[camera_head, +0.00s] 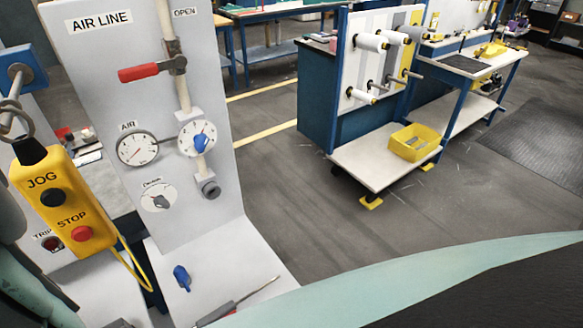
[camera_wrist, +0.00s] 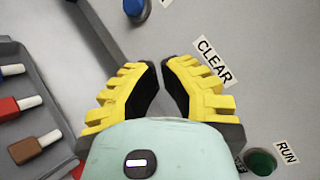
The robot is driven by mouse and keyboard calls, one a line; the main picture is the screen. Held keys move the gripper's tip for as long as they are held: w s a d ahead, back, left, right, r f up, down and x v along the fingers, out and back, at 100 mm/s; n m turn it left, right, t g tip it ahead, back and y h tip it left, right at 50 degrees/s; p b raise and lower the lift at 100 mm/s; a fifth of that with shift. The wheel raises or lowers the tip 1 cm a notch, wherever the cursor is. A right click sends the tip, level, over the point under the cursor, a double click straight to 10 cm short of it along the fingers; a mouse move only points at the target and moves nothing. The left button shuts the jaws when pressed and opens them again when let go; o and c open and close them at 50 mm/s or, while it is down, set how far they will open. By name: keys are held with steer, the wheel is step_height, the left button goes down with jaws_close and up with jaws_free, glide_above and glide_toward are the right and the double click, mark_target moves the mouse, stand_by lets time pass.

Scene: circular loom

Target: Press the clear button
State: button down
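In the wrist view, my gripper (camera_wrist: 161,68) has yellow fingers with black pads. The fingertips are close together, with only a narrow strip of grey panel showing between them and nothing held. The white CLEAR label (camera_wrist: 213,61) lies on the grey panel just right of and beyond the right finger. No button shows clearly beside this label; the spot left of it is covered by my right finger. Whether the fingertips touch the panel I cannot tell. My gripper and the CLEAR label do not show in the head view.
In the wrist view, a blue button (camera_wrist: 134,7) lies at the top and a green button (camera_wrist: 262,162) with a RUN label (camera_wrist: 287,152) at lower right. A grey tray (camera_wrist: 35,85) with coloured-handled pieces is at left. The head view shows an AIR LINE panel (camera_head: 97,85) and a yellow JOG/STOP box (camera_head: 62,203).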

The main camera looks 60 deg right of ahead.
steer(key=shift+w+d, duration=0.15)
steer(key=shift+w, duration=0.25)
stand_by(0.6)
stand_by(0.3)
steer(key=shift+s+a, duration=0.3)
steer(key=shift+s, duration=0.5)
steer(key=shift+s+a, duration=0.3)
steer(key=shift+s, duration=0.5)
steer(key=shift+s+a, duration=0.25)
steer(key=shift+s, duration=0.55)
steer(key=shift+s+a, duration=0.3)
steer(key=shift+s, duration=0.5)
